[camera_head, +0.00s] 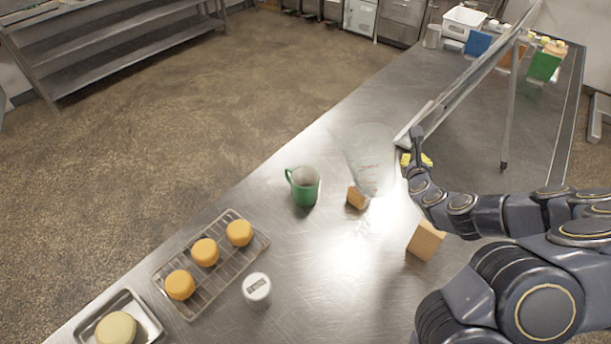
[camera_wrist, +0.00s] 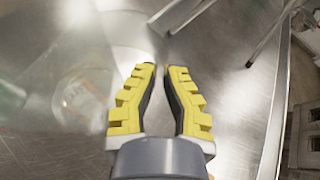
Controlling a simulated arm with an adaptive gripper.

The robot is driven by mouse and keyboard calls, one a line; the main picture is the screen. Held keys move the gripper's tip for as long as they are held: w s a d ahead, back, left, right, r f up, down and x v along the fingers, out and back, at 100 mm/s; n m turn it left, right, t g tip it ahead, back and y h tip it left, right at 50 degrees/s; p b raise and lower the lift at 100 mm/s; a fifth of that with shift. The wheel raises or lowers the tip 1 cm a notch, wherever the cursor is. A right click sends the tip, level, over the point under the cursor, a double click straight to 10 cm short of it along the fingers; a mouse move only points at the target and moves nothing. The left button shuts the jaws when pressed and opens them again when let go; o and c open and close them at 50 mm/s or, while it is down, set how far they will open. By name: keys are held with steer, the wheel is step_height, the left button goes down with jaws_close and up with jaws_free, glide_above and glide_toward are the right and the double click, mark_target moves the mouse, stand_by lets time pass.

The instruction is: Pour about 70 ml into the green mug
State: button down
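The green mug (camera_head: 305,187) stands upright on the steel table, with its handle to the left. A clear measuring jug (camera_head: 368,160) with red markings stands to the right of the mug. Its see-through sides make its contents impossible to tell. My gripper (camera_head: 418,160) is just right of the jug. In the wrist view my yellow-padded fingers (camera_wrist: 162,68) have a narrow gap between their tips, with nothing clearly visible between them. The jug (camera_wrist: 85,95) shows faintly to their left in that view, apart from the fingers as far as I can see.
A small brown block (camera_head: 356,198) is by the jug's base; a larger wooden block (camera_head: 426,241) is nearer. A wire rack (camera_head: 188,310) with three buns, a white-lidded jar (camera_head: 257,288) and a metal tray (camera_head: 148,322) are left. A slanted metal frame (camera_head: 470,80) stands behind my gripper.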

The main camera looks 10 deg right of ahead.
steer(key=shift+s+d+f+m, duration=0.15)
steer(key=shift+d+f+m, duration=0.35)
steer(key=shift+d+f, duration=0.15)
steer(key=shift+f+m+y, duration=0.3)
steer(key=shift+f+y, duration=0.2)
steer(key=shift+f, duration=0.2)
steer(key=shift+d+f+m, duration=0.2)
steer(key=shift+f+m, duration=0.1)
steer(key=shift+f, duration=0.1)
